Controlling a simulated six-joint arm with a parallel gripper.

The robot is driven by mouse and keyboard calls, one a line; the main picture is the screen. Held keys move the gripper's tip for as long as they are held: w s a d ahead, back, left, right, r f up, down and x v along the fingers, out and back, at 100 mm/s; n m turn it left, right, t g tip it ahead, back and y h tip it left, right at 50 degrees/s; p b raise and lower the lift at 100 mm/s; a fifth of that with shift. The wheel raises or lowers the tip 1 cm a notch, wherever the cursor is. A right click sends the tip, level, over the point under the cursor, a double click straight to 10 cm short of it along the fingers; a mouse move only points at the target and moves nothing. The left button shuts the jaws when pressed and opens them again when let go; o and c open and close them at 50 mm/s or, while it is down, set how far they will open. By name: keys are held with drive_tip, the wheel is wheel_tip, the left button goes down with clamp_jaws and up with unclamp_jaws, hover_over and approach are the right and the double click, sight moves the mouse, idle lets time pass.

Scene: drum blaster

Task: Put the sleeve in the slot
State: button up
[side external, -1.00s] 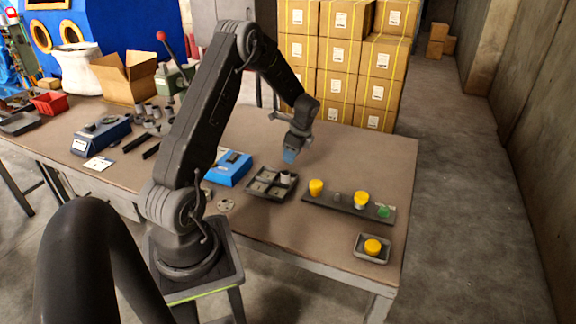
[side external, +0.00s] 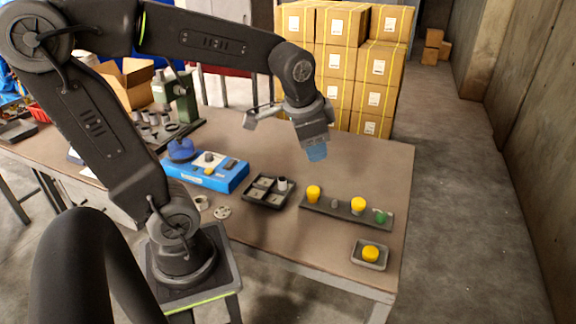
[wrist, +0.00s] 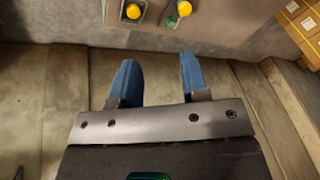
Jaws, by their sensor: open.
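My gripper (side external: 317,152) is open and empty above the table, behind the divided tray and the dark rack. Its blue fingers stand apart in the wrist view (wrist: 158,70), with only floor between them. A dark tray (side external: 250,199) with several square compartments lies on the table, left of and below my gripper. A small pale cylinder with a dark top (side external: 282,184), perhaps the sleeve, stands upright in its far right compartment. A pale ring-shaped piece (side external: 201,202) sits near my base. I cannot tell for certain which piece is the sleeve or which opening is the slot.
A dark rack (side external: 336,211) carries yellow-topped pieces, a grey peg and a green piece (side external: 381,217). A small tray with a yellow piece (side external: 370,254) lies in front. A blue device (side external: 207,174) and a green press (side external: 176,98) stand left. Boxes stack behind the table.

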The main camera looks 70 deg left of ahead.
drive_tip(key=s+d+n+t+h, duration=0.1)
drive_tip(key=s+d+n+t, duration=0.1)
drive_tip(key=s+d, duration=0.4)
drive_tip(key=shift+s+d+r+h, duration=0.3)
drive_tip(key=shift+s+d+r, duration=0.1)
drive_tip(key=shift+s, duration=0.6)
